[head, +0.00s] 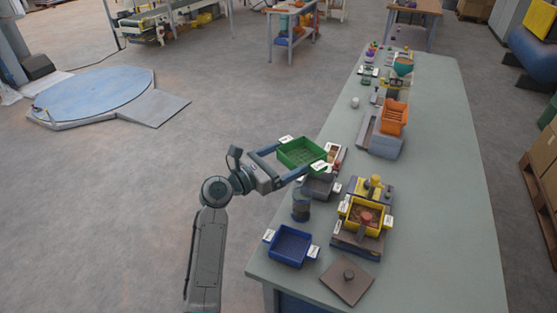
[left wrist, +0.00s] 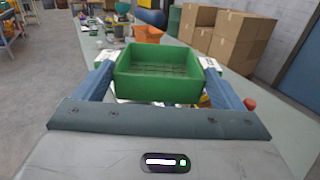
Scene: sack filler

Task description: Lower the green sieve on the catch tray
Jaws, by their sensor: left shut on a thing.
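The green sieve (head: 301,153) is a square, open-topped box with a meshed floor and white tabs on its sides. My left gripper (head: 303,157) is shut on it, with one finger along each side, and holds it about level above the table's left edge. In the left wrist view the green sieve (left wrist: 158,75) sits between the two blue fingers. A dark grey tray (head: 320,186), perhaps the catch tray, lies on the table just below and right of the sieve, partly hidden by a finger. My right gripper is not in view.
A blue box (head: 290,245) with white tabs and a dark cylinder (head: 301,206) stand near the table's front left. A yellow sieve (head: 363,217) sits on a stand to the right. A brown plate (head: 346,281) lies in front. The table's right side is clear.

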